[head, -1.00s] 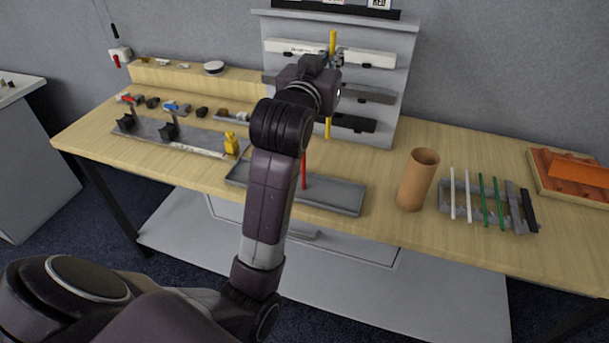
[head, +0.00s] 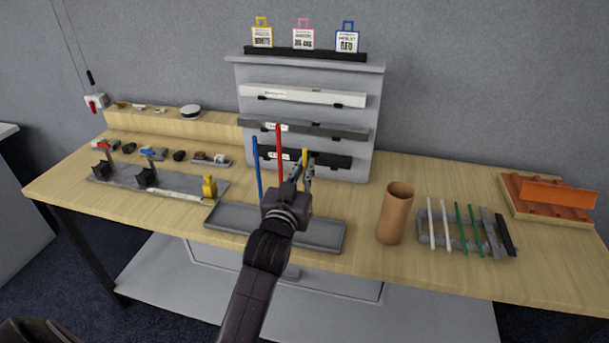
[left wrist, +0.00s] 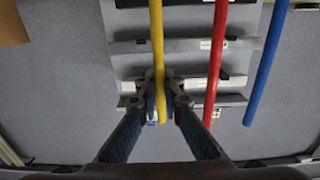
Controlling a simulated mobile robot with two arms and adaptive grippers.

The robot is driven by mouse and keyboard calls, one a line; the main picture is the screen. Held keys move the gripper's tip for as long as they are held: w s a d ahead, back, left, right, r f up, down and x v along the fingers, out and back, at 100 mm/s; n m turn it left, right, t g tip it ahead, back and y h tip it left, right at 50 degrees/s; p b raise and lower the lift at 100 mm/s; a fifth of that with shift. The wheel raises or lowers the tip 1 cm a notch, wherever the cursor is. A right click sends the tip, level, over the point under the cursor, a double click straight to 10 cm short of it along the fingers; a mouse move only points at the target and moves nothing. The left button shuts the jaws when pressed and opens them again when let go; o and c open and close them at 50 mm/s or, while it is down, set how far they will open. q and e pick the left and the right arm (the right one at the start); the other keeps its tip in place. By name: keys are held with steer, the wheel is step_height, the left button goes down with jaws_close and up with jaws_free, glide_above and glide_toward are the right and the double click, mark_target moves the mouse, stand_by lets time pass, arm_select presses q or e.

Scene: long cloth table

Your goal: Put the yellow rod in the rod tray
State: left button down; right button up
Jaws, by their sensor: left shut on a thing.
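The yellow rod (head: 305,156) is gripped by my left gripper (head: 302,178), and its upper end shows just above the fingers in the head view. My gripper and wrist hide its lower part there. In the left wrist view the yellow rod (left wrist: 157,50) runs between the two shut fingers (left wrist: 162,102). A long shallow grey tray (head: 325,240) lies on the table below my left gripper. A red rod (head: 279,145) and a blue rod (head: 257,165) stand upright over it, left of the yellow one. I cannot tell whether the yellow rod touches the tray. My right gripper is out of view.
A brown cardboard tube (head: 395,215) stands right of the tray. Further right are a rack of white and green rods (head: 465,228) and an orange-red tray (head: 550,195). A grey shelf stand (head: 360,130) is behind, and a long fixture (head: 120,180) at left.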

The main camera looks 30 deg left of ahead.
arm_select(q)
steer(key=shift+f, duration=1.15)
steer(key=shift+f, duration=0.1)
steer(key=c, duration=2.1)
jaws_free()
steer(key=b+v, duration=0.2)
steer(key=v, duration=1)
steer(key=shift+b, duration=0.3)
